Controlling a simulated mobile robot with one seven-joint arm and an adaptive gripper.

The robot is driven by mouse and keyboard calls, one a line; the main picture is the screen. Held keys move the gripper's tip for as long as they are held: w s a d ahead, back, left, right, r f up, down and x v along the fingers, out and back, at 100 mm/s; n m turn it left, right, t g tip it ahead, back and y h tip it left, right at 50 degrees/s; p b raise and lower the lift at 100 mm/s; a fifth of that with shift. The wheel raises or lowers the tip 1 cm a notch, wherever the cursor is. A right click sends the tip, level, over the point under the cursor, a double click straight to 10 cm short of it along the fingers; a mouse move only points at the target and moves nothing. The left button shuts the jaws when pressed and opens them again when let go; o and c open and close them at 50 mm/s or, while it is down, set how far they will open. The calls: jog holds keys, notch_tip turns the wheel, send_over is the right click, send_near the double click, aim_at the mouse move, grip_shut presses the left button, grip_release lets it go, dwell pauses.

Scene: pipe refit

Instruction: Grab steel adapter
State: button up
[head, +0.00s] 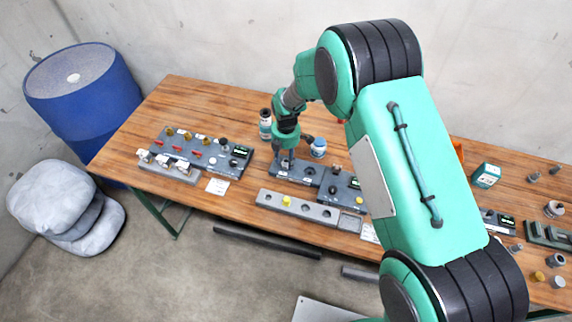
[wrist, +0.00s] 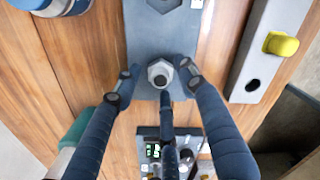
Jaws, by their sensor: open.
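A grey steel adapter with a hexagonal collar and a dark round opening (wrist: 160,74) stands on a grey plate (wrist: 147,35) in the wrist view. My gripper (wrist: 160,88) is open, with its dark fingers spread around the adapter, one on each side and one below it in the picture. I cannot tell whether any finger touches it. In the head view my gripper (head: 288,156) points down over the grey plate (head: 296,171) in the middle of the bench; the adapter is hard to make out there.
A grey rail with a yellow plug (head: 287,201) lies along the bench's front edge. A block with red-handled valves (head: 195,152) is to the left. A blue-and-white container (head: 318,148) stands close behind my gripper. A unit with a green display (wrist: 153,150) is close by.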

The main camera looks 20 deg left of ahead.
aim_at(286, 160)
grip_shut()
dwell(0.3)
notch_tip(286, 160, up, 10)
jog(key=p, duration=0.1)
dwell(0.6)
dwell(0.4)
